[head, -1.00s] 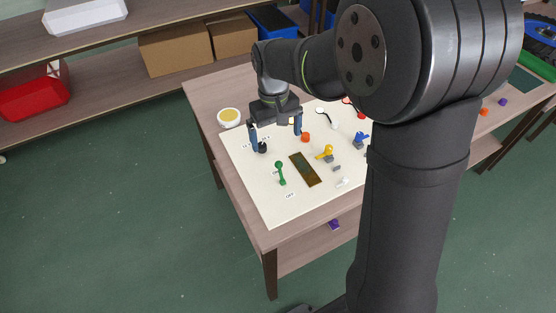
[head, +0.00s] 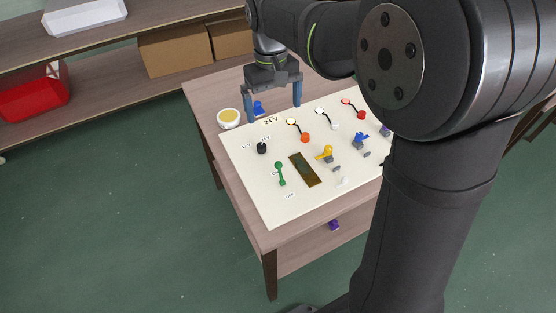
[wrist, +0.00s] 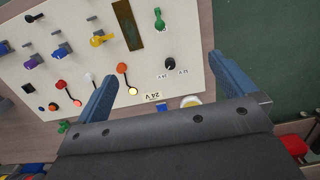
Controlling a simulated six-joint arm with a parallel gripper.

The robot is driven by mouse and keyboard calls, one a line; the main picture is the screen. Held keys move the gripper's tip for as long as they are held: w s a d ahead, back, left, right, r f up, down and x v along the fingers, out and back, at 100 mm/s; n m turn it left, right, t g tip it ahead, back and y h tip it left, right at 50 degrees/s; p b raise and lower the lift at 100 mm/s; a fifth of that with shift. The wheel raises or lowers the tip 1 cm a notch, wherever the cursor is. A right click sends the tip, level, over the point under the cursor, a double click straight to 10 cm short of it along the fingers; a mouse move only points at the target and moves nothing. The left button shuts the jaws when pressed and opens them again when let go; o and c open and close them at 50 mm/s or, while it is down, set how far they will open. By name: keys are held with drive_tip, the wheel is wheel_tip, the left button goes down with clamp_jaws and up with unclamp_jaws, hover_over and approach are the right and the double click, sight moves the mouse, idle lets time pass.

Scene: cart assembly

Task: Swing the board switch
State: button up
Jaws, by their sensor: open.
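The white board (head: 250,185) lies on a wooden table. A green lever switch (head: 281,173) stands near its left edge, with a small label beside it and an OFF label at its front. It also shows at the top of the wrist view (wrist: 159,18). A black knob (head: 262,148) sits behind the lever, with two small voltage labels; it also shows in the wrist view (wrist: 170,63). My gripper (head: 273,112) is open and empty, above the board's back left edge, apart from lever and knob. In the wrist view the knob appears between the fingers, beyond them.
A 24 V label (wrist: 155,96), orange, white and red plugs with wires, a yellow lever (head: 326,153) and a brown strip (head: 305,169) are on the board. A bowl (head: 229,118) stands left of the board. My arm hides the board's right side.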

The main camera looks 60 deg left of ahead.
drive_tip(key=shift+r, duration=0.35)
